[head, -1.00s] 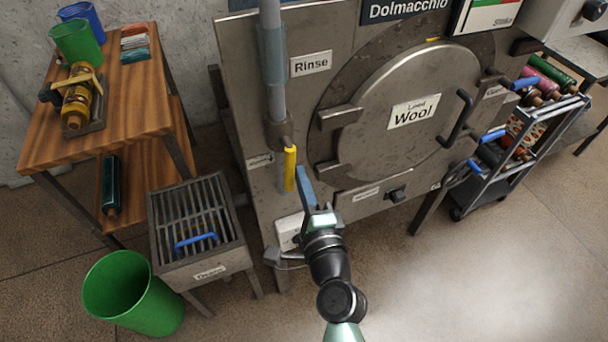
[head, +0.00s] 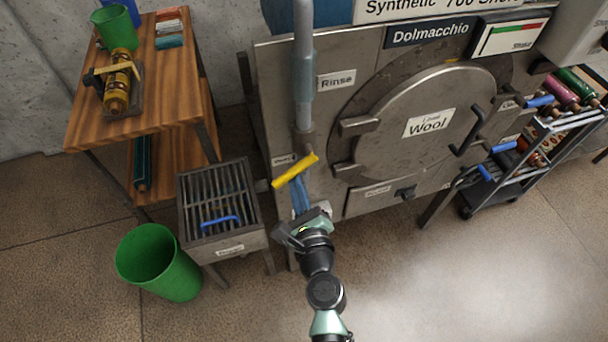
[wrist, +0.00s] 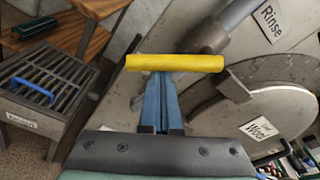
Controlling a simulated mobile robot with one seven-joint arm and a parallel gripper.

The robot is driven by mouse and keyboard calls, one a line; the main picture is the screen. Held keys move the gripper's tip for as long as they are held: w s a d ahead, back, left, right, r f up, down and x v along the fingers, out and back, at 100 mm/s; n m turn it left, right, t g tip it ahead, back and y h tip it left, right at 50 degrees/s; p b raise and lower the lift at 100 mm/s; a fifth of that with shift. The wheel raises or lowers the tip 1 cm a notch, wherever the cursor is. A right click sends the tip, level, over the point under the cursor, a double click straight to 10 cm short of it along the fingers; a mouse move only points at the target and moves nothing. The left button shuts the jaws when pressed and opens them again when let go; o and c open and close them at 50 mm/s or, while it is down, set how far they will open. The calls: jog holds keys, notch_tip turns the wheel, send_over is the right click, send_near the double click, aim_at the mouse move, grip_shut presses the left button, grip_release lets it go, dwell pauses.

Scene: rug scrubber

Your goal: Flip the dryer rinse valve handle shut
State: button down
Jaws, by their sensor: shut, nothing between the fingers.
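The yellow rinse valve handle (head: 295,171) is at the lower end of the grey vertical pipe (head: 304,70), below the "Rinse" label (head: 336,79) on the dryer front. It lies slanted across the pipe line, its right end higher than its left. My gripper (head: 298,184) is just below the handle with its blue fingers shut and empty. In the wrist view the handle (wrist: 175,63) lies crosswise at the tips of the closed fingers (wrist: 161,82). The tips seem to touch it, but I cannot tell for sure. The valve body is partly hidden by the handle.
A slatted drain box (head: 218,190) with a blue handle and a green bin (head: 158,263) stand left of my arm. A wooden table (head: 155,115) is behind them. Floor at front right is clear.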

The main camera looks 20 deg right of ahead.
jog(key=r+m+p, duration=0.1)
jog(key=a+r+m+p, duration=0.1)
jog(key=m+p, duration=0.1)
jog(key=a+m+p, duration=0.1)
jog(key=m, duration=0.1)
jog(key=shift+r+y, duration=0.4)
jog(key=shift+a+r+p, duration=0.1)
jog(key=shift+r+p, duration=0.05)
jog(key=shift+p, duration=0.25)
jog(key=shift+r, duration=0.1)
jog(key=shift+f+b, duration=0.35)
jog(key=shift+f, duration=0.1)
jog(key=b, duration=0.4)
send_near(285, 182)
jog(key=shift+s+f, duration=0.2)
jog(key=shift+f, duration=0.35)
jog(key=shift+w, duration=0.1)
